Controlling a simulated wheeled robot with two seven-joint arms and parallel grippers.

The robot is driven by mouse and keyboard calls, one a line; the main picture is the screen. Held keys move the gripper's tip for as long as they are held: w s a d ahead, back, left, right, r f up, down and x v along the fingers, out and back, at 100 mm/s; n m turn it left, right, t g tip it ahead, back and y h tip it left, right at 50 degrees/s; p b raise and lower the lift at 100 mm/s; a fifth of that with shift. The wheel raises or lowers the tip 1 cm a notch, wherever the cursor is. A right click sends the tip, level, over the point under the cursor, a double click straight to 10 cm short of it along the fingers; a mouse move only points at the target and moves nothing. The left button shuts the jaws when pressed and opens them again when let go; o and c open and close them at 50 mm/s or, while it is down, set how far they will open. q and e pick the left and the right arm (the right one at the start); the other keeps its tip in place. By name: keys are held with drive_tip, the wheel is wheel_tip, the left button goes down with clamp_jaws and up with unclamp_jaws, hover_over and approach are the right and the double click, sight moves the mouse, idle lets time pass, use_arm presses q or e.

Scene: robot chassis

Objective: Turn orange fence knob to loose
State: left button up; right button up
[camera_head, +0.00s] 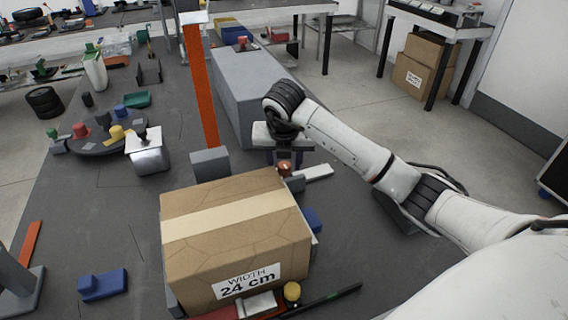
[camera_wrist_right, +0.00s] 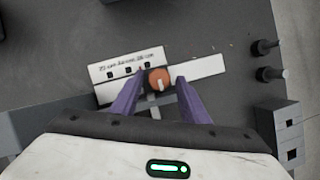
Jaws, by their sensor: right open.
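The orange knob (camera_head: 284,168) shows just beyond the far right corner of the cardboard box, partly hidden in the head view. In the right wrist view the round orange knob (camera_wrist_right: 159,78) has a pale pointer mark and sits by a white strip (camera_wrist_right: 205,68) with black squares and small lettering. My right gripper (camera_head: 285,156) is over the knob, with its arm coming in from the right. In the wrist view its two purple fingers are apart, one on either side of the knob; I cannot tell whether they touch it. My left gripper is out of view.
The cardboard box (camera_head: 235,235) labelled "WIDTH 24 cm" stands in front of the knob. A long grey block (camera_head: 243,90) and a tall orange upright (camera_head: 200,85) stand behind. A round tray (camera_head: 100,142) with coloured knobs is at left.

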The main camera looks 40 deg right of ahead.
drive_tip(key=shift+x, duration=0.75)
drive_tip(key=shift+f, duration=0.15)
drive_tip(key=c, duration=0.9)
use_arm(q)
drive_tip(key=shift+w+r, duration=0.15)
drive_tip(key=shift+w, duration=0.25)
use_arm(e)
drive_tip(key=shift+w, duration=0.1)
